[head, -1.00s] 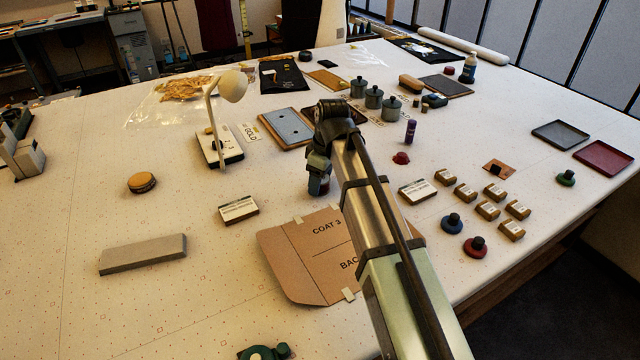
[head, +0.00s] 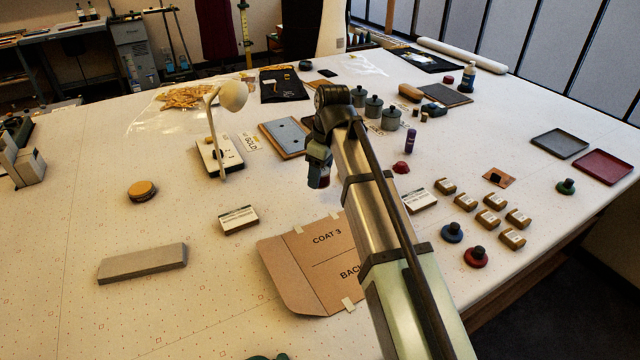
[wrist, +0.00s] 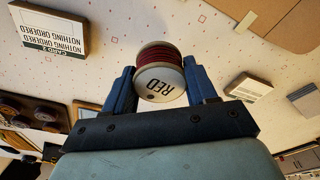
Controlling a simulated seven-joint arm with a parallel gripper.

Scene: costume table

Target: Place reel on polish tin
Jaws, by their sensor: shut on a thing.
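My gripper (wrist: 162,90) is shut on a reel (wrist: 160,78) of dark red thread with a pale end face marked RED. The reel sits between the two blue fingers in the wrist view. In the head view my gripper (head: 319,172) is over the middle of the table, above the far side of the cardboard pattern, with part of the reel showing at its lower end. A low round tin (head: 142,190) with a tan top, which may be the polish tin, lies on the left of the table, well apart from my gripper. I cannot read a label on it.
A white lamp (head: 231,96) and a card box (head: 239,219) stand between the round tin and my gripper. A grey block (head: 142,263) lies nearer, and brown cardboard (head: 310,262) lies below my arm. Several small boxes (head: 465,202) are on the right. Cloth around the tin is clear.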

